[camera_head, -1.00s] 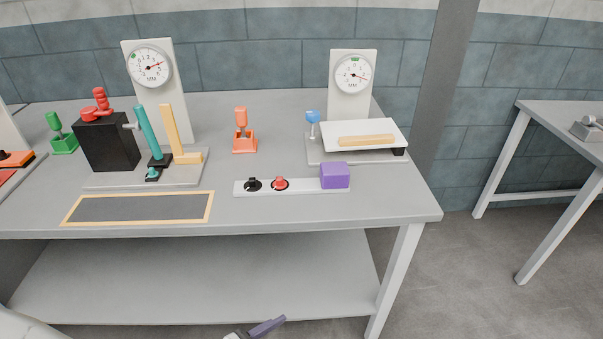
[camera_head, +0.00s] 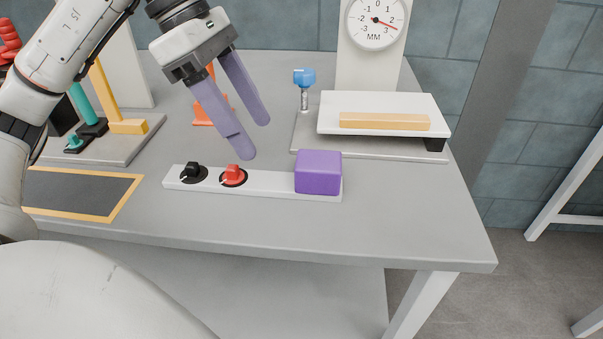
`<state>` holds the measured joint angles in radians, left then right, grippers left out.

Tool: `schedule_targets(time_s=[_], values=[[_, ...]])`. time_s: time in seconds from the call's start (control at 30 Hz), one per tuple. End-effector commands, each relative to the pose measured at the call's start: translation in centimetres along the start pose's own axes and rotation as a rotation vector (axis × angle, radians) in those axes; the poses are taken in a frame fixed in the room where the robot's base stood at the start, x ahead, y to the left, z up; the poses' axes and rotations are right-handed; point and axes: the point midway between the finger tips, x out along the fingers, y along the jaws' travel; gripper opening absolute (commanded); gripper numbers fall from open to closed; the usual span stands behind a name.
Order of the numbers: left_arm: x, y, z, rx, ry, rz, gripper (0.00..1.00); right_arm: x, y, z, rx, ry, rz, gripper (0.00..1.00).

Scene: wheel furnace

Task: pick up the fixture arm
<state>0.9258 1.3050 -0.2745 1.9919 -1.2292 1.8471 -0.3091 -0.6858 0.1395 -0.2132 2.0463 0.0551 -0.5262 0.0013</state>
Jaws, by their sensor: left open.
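No part is labelled as the fixture arm, so I cannot tell for certain which piece it is. Arm-like pieces in view are a yellow upright (camera_head: 104,92) with a foot and a teal upright (camera_head: 81,104) in a black foot, both on a grey plate at the left. A tan bar (camera_head: 384,121) lies on a white raised plate (camera_head: 328,106) at the right. My left gripper (camera_head: 254,137) is open and empty, its two purple fingers pointing down above the table behind the white strip. It is apart from these pieces. My right gripper is not in view.
The white strip (camera_head: 270,187) carries a black knob (camera_head: 193,174), a red knob (camera_head: 233,175) and a purple block (camera_head: 318,172). An orange item (camera_head: 203,115) is partly hidden behind my left fingers. A blue-topped post (camera_head: 304,78) and a dial (camera_head: 376,22) stand at right. The table front is clear.

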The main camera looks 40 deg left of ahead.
Motion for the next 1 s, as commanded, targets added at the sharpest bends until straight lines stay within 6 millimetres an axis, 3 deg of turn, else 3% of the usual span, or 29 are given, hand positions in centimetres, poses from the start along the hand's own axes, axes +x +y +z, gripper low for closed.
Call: schedule_targets(time_s=[0.13,0.37,0.57,0.83,1.0], values=[[-0.1,0.5,-1.4,-0.001,0.047,0.042,0.61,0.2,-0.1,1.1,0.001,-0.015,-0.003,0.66],[3.4,0.5,-1.5,-0.001,0.046,0.037,0.61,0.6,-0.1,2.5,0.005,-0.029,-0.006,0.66],[4.9,0.6,-1.5,-0.002,0.043,0.037,0.61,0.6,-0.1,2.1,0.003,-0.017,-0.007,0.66],[8.8,0.5,-1.8,-0.001,0.042,0.035,0.61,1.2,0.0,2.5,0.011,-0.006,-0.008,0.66],[9.5,0.6,-1.8,-0.001,0.042,0.038,0.61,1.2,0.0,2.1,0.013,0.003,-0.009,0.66]])
